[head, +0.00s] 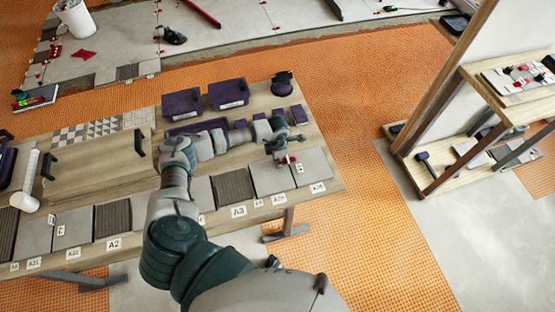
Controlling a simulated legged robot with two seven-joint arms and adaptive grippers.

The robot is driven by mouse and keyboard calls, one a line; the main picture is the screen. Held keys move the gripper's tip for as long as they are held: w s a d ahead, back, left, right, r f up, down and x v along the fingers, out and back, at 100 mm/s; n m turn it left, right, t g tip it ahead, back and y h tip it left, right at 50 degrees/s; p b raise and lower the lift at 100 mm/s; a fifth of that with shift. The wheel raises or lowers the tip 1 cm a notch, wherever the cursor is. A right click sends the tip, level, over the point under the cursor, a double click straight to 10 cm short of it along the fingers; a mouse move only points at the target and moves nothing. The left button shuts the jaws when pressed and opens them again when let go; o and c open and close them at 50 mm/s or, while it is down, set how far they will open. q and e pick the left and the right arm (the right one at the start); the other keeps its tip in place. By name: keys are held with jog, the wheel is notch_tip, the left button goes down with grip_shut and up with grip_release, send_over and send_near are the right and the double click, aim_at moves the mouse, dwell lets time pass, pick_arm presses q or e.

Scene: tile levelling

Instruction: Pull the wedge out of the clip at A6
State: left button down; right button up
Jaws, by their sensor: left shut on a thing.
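My left arm reaches over the wooden table (325,183), and its gripper (283,153) is low over the tiles at the right end. The gripper is shut on a small red wedge (291,160), of which only a little shows beside the fingers. The clip is too small and too covered by the fingers to make out. A small upright label stands by the grey tile (315,166) there, but I cannot read A6 on it. My right gripper is out of view.
Purple bins (228,93) and a dark round pot (283,84) stand behind the gripper. A wooden shelf (465,155) stands to the right, across open orange floor.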

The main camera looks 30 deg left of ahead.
aim_at(263, 167)
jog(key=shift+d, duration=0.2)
pick_arm(q)
jog(key=shift+s+a, duration=0.15)
jog(key=shift+a, duration=0.15)
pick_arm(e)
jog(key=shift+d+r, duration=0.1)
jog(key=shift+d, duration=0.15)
pick_arm(q)
jog(key=shift+s+a, duration=0.1)
jog(key=shift+s, duration=0.1)
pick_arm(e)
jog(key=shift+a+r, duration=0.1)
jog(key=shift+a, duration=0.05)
pick_arm(q)
jog(key=shift+s+a, duration=0.1)
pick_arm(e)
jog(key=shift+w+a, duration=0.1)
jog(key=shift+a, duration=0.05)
pick_arm(q)
jog(key=shift+s+a+p, duration=0.35)
jog(key=shift+p, duration=0.1)
jog(key=shift+s+a+r+p, duration=0.1)
jog(key=shift+s+a+p, duration=0.5)
jog(key=shift+s+a, duration=0.65)
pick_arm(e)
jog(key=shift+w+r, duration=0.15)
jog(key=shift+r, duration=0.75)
